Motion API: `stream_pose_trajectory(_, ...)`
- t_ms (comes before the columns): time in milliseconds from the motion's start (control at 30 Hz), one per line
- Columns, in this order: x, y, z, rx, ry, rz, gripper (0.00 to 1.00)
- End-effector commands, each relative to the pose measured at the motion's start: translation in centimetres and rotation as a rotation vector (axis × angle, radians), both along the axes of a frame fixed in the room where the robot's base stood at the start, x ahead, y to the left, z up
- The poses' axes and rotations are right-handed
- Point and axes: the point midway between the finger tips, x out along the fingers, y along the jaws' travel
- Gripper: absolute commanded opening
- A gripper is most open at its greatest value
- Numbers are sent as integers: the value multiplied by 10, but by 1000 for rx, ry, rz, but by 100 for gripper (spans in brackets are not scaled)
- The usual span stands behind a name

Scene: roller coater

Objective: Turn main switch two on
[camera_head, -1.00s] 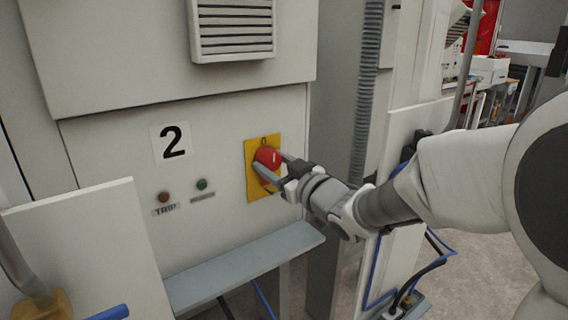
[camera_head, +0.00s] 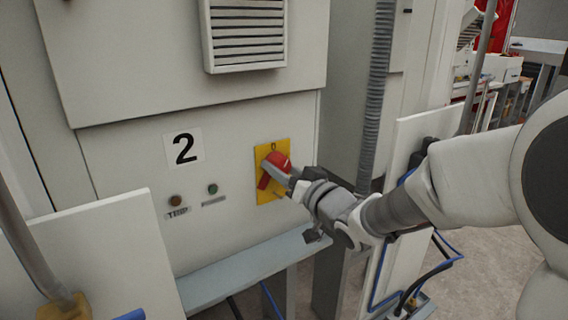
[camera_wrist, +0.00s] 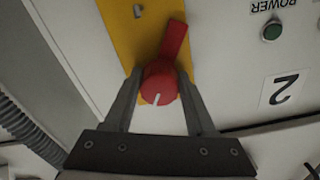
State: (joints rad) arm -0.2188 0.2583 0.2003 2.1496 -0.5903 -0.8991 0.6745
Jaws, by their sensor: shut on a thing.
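Main switch two is a red rotary knob (camera_head: 277,161) on a yellow plate (camera_head: 284,189), set in the grey cabinet panel right of the "2" label (camera_head: 185,147). In the head view its handle slants down and to the left. My gripper (camera_head: 279,173) is at the knob, shut on it. In the wrist view the two fingers of my gripper (camera_wrist: 157,80) stand on either side of the red knob (camera_wrist: 160,88), and its handle points up and to the right. A white line shows on the knob. The far finger is partly hidden in the head view.
Two indicator lamps, one brownish (camera_head: 175,201) and one green (camera_head: 213,189), sit left of the switch. A grey ledge (camera_head: 250,272) runs below the panel. White boards stand at left (camera_head: 105,250) and right (camera_head: 425,140). A vent (camera_head: 246,35) is above.

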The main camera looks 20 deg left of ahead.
Motion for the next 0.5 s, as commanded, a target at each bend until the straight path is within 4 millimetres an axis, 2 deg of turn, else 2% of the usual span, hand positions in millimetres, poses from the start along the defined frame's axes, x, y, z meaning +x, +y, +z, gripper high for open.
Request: stream_pose_trajectory(500, -1, 1, 5, 320, 374, -1, 0)
